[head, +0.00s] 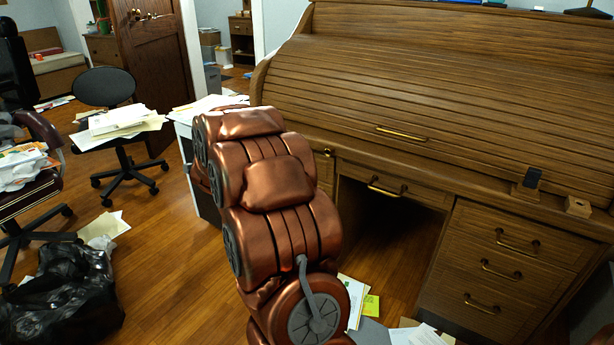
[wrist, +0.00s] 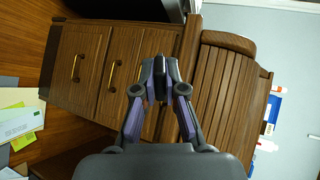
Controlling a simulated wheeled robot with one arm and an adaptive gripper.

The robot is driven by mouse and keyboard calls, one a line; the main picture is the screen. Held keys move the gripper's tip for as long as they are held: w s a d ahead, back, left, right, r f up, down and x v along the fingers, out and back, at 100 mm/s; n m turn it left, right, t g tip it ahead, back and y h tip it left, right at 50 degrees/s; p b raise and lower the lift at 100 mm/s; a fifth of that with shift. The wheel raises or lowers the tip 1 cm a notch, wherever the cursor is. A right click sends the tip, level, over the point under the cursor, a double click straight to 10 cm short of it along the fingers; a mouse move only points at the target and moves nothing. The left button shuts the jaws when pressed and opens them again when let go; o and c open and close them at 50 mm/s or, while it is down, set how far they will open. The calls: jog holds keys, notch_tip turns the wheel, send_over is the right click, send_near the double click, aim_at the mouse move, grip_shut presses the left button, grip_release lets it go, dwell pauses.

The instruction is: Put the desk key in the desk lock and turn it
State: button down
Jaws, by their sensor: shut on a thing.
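My gripper (wrist: 160,66) shows in the wrist view, its two fingers shut on a dark, flat, upright thing (wrist: 158,78). I cannot tell for certain that this is the desk key. It is held in front of the roll-top desk's drawers. In the head view my copper arm hides the gripper. The wooden roll-top desk (head: 420,95) has its slatted cover down. On its ledge at the right, a dark blue slab stands on a small wooden block (head: 524,192). Beside it is another wooden block (head: 578,206) with a small hole. I cannot tell which part is the desk lock.
Drawers (head: 505,255) with brass handles fill the desk's right side. Papers (head: 425,336) lie on the floor in front. A black chair (head: 105,88), a white desk with papers (head: 212,103) and a black bag (head: 68,290) are at the left.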

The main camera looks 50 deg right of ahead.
jog(key=s+d+f+m+g+h+b, duration=0.1)
jog(key=s+d+m+g+h+b, duration=0.3)
jog(key=s, duration=0.5)
jog(key=s+d+f+m+g+h+b, duration=0.2)
jog(key=s+d+m+g+h+b, duration=0.2)
jog(key=s+d, duration=0.5)
jog(key=shift+s+m+g+b, duration=0.4)
jog(key=shift+s+g+b, duration=0.2)
jog(key=shift+s+g, duration=0.1)
jog(key=shift+w, duration=0.2)
jog(key=shift+w+d+b, duration=0.1)
jog(key=shift+d+b, duration=0.25)
jog(key=shift+d, duration=2.6)
jog(key=shift+d+b, duration=0.3)
jog(key=shift+d, duration=1.35)
jog(key=c, duration=1.2)
grip_release()
jog(key=shift+w, duration=0.1)
jog(key=shift+a, duration=0.15)
